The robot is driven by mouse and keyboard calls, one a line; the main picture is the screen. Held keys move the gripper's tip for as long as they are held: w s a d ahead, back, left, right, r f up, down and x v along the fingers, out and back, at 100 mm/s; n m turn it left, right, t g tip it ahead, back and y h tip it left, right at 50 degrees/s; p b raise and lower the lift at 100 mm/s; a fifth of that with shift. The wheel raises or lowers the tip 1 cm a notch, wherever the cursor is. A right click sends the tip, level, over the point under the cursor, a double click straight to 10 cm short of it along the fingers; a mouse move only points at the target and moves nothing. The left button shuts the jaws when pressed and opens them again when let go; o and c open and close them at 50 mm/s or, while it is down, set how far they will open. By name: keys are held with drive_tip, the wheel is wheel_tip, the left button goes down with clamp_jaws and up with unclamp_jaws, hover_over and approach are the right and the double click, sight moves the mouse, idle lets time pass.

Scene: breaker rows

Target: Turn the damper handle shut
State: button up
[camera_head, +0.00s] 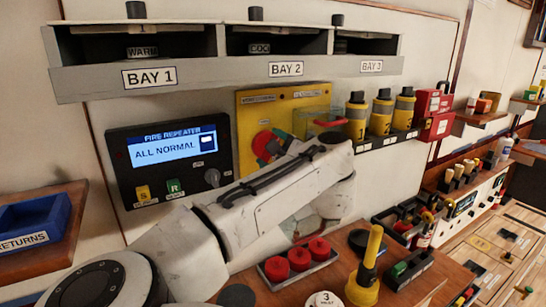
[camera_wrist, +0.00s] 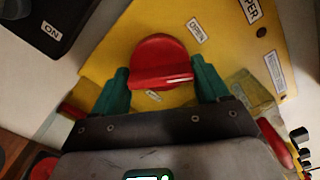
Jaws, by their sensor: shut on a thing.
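The damper handle (camera_wrist: 160,62) is a round red knob with a raised bar across it, on a yellow panel (camera_wrist: 120,45). In the wrist view the bar lies across the picture, between the two green fingers of my gripper (camera_wrist: 161,78). The gripper is shut on the bar's ends. In the head view the red handle (camera_head: 263,146) shows at the lower left of the yellow panel (camera_head: 250,108), partly covered by my gripper (camera_head: 275,143). My arm hides the panel's lower part.
A fire repeater (camera_head: 172,160) reading "ALL NORMAL" is left of the panel. Right of the knob are a clear guard with a red bar (camera_head: 328,122) and several yellow-and-black cylinders (camera_head: 381,110). Bay shelves (camera_head: 230,72) overhang above. Red buttons (camera_head: 299,259) are below.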

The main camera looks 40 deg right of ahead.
drive_tip(key=m+b, duration=0.1)
drive_tip(key=m, duration=0.4)
drive_tip(key=shift+f+m, duration=0.15)
drive_tip(key=shift+m, duration=0.25)
drive_tip(key=m, duration=0.5)
drive_tip(key=shift+m, duration=0.3)
drive_tip(key=shift+b, duration=0.3)
drive_tip(key=o, duration=1)
drive_tip(key=shift+o, duration=0.2)
drive_tip(key=b+v, duration=0.2)
drive_tip(key=v, duration=0.8)
drive_tip(key=shift+s+a+b, duration=0.1)
drive_tip(key=shift+s+b, duration=0.2)
drive_tip(key=shift+s, duration=0.1)
